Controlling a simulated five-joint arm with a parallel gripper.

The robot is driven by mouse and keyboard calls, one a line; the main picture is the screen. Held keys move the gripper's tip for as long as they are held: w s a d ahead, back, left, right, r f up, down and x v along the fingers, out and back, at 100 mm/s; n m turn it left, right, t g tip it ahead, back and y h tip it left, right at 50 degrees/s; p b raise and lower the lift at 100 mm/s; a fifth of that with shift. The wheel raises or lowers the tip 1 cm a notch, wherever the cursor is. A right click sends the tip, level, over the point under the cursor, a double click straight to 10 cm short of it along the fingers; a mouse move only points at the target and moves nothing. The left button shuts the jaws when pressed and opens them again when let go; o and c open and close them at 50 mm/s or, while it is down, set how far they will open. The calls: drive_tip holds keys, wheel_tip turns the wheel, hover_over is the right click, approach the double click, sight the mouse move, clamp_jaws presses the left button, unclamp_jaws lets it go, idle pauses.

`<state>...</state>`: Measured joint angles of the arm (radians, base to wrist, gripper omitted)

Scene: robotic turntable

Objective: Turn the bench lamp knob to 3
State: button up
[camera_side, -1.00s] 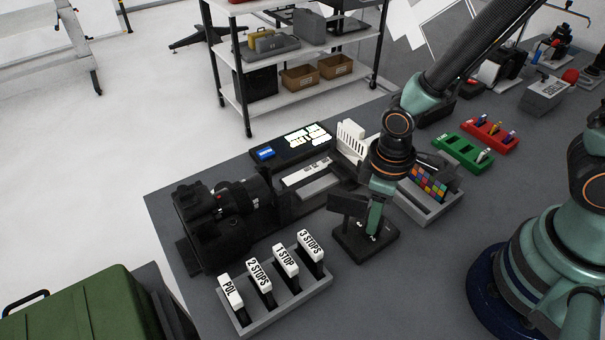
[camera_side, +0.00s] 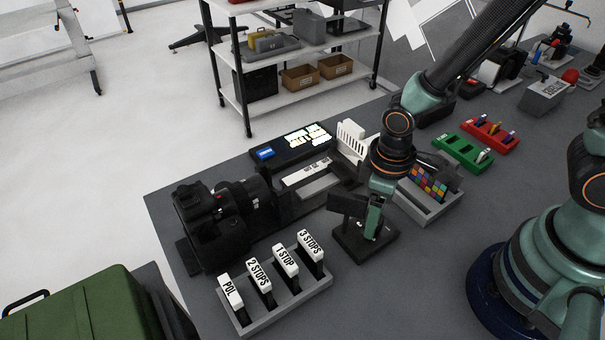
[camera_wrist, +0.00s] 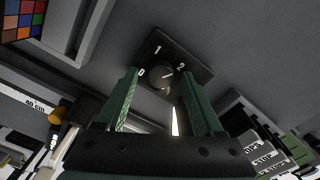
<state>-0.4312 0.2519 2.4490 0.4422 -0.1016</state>
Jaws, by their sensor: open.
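The lamp knob (camera_wrist: 160,80) is a dark round dial on a black control box (camera_wrist: 178,52). White marks 0, 1 and 2 show around it in the wrist view; the 3 mark is not visible there. A short pale line on the knob points up and right, roughly towards the 2. My gripper (camera_wrist: 162,76) is open, with one green finger on each side of the knob. I cannot tell whether the fingers touch it. In the side view my gripper (camera_side: 372,218) is low over the same box (camera_side: 362,244) and hides the knob.
A grey rack of labelled filters (camera_side: 282,302) stands in front of the box, with a black camera (camera_side: 215,220) to the left. A grey tray (camera_side: 428,208) with a colour chart is close on the right. Green (camera_side: 463,150) and red (camera_side: 490,135) holders lie farther back.

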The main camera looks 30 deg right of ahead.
wheel_tip(320, 180, up, 12)
idle(0.6)
wheel_tip(320, 180, down, 12)
drive_tip(key=n, duration=1.4)
drive_tip(key=shift+s+n, duration=0.1)
drive_tip(key=shift+n, duration=0.2)
clamp_jaws()
